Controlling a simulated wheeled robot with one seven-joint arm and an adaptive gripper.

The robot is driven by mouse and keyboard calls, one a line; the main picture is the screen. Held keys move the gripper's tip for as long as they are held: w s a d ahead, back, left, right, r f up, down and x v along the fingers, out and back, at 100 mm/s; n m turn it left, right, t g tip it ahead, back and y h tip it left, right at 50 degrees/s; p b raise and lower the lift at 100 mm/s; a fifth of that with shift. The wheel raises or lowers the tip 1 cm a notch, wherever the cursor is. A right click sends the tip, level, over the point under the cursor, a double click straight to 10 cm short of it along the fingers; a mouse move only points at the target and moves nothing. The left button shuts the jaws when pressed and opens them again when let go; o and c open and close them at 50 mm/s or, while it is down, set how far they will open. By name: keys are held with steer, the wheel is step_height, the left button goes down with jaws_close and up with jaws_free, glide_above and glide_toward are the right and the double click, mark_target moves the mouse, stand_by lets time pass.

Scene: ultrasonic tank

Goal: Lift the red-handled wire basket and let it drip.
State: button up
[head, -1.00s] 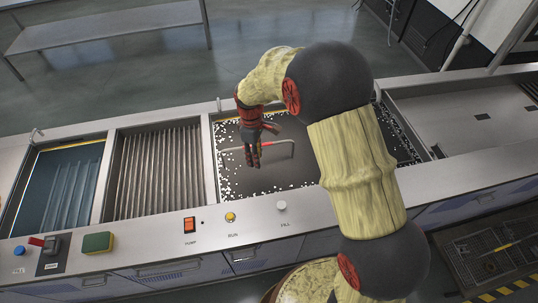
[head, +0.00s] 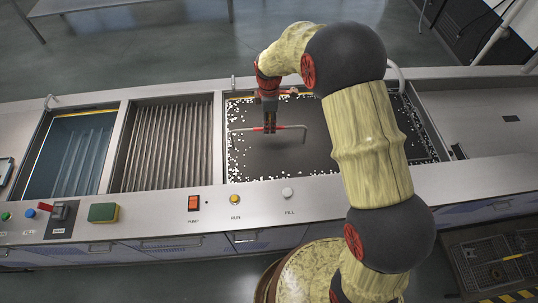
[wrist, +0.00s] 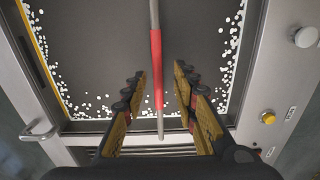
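The basket's handle shows as a thin grey bar with a red grip (wrist: 156,65), standing above a tank of dark liquid (wrist: 95,35). In the head view the bar (head: 292,127) crosses the tank's left part; its wire body is hidden below the surface. My gripper (wrist: 159,80) is open, with one finger on each side of the red grip in the wrist view and visible gaps on both sides. In the head view my gripper (head: 269,128) points down at the red grip and partly covers it. How deep the fingers reach around it cannot be told.
White pellets (head: 238,160) float along the tank edges. A ribbed bay (head: 165,145) and a blue liquid bay (head: 70,155) lie to the left. A green sponge (head: 103,212), pump switch (head: 194,203) and buttons (head: 235,199) sit on the front ledge. A bare steel surface (head: 465,140) lies right.

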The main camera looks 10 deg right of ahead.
steer(key=f, duration=0.4)
steer(key=shift+w, duration=0.2)
steer(key=shift+c, duration=1.2)
jaws_close()
steer(key=shift+w, duration=0.1)
